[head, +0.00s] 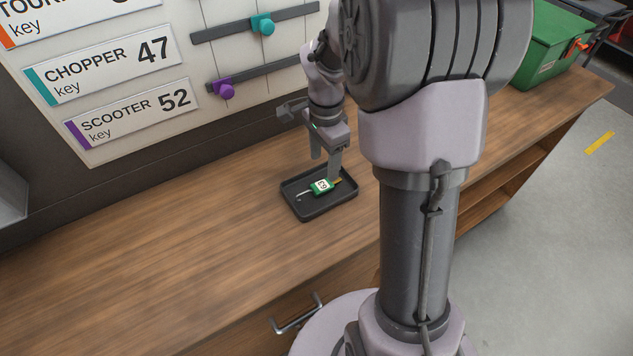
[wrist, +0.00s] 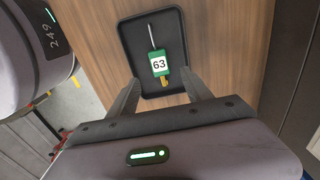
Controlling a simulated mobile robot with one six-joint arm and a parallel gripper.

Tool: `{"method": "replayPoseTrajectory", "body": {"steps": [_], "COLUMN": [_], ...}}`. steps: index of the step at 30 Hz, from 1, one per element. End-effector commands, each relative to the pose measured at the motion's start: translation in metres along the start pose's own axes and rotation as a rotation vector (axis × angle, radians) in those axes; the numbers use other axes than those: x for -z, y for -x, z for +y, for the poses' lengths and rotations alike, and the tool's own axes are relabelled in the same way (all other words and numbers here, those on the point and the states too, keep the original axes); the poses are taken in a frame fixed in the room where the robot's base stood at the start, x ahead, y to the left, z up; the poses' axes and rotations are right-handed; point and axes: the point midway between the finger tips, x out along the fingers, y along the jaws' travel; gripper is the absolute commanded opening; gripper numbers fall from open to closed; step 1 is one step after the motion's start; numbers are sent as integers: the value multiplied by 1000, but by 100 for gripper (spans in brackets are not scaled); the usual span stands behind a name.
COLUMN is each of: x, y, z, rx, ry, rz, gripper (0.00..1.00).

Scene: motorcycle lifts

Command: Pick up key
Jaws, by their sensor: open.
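The key (head: 322,186) has a green head with a white label and lies in a small black tray (head: 310,211) on the wooden bench. In the wrist view the key (wrist: 160,64) shows the number 63, with a thin grey shaft pointing away and a brass-coloured piece at its near end. The tray (wrist: 181,24) also shows there. My gripper (head: 324,167) is above the tray, pointing down, with nothing between its fingers. In the wrist view the open fingers (wrist: 166,82) stand to either side of the key's near end, apart from it.
The wooden bench (head: 180,240) is clear around the tray. Behind it a board (head: 160,75) carries CHOPPER 47 and SCOOTER 52 signs and rails with a teal knob (head: 263,24) and a purple knob (head: 223,89).

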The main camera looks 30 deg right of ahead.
Motion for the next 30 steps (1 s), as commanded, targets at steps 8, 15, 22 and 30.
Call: {"method": "replayPoseTrajectory", "body": {"steps": [8, 15, 22, 30], "x": [0, 0, 0, 0], "y": [-36, -79, -77, -77], "z": [1, 2, 2, 2], "rx": [0, 0, 2, 2], "ry": [2, 2, 3, 3], "rz": [0, -1, 0, 0], "gripper": [58, 58, 50, 0]}}
